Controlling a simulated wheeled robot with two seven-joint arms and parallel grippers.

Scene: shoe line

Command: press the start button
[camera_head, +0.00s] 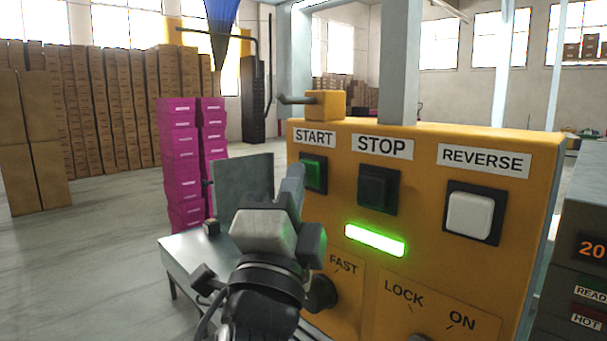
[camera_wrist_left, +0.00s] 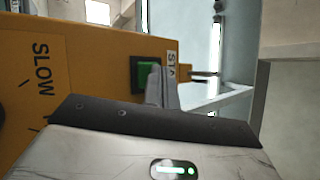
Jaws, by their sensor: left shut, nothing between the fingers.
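The green start button (camera_head: 312,173) sits in a black square frame under the START label on the yellow control panel (camera_head: 425,222). My left gripper (camera_head: 293,178) is shut and empty, its fingertips just left of the button in the head view. In the left wrist view the start button (camera_wrist_left: 146,76) shows beside the closed fingertips (camera_wrist_left: 162,76), which overlap its right edge. I cannot tell whether they touch it. My right gripper is not in view.
A metal table (camera_head: 190,262) stands left of the panel. Pink boxes (camera_head: 181,165) are stacked behind it.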

